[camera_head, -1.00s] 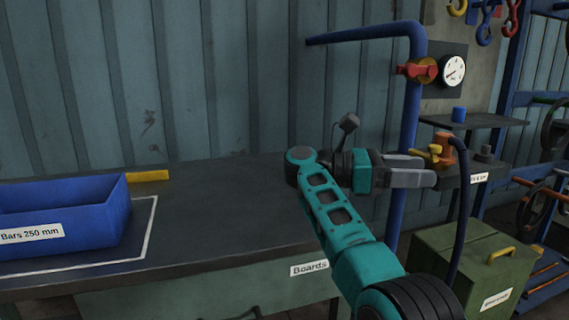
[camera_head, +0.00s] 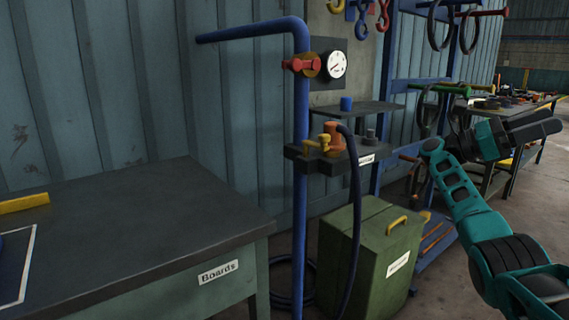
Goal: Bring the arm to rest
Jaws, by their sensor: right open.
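My right arm comes in from the lower right, teal with black joints. My right gripper (camera_head: 541,127) is at its end, dark grey and pointing right, with its jaws open and nothing seen between them. It is in the air, in front of the far workbench and to the right of the blue rack. It touches nothing that I can see. My left arm and gripper are not in view.
A dark bench (camera_head: 130,225) labelled "Boards" stands at left. A blue pipe (camera_head: 300,180) with a red valve handle and gauge (camera_head: 336,65) rises mid-view. A green box (camera_head: 375,250) stands on the floor. A blue rack and a cluttered bench (camera_head: 515,105) are at right.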

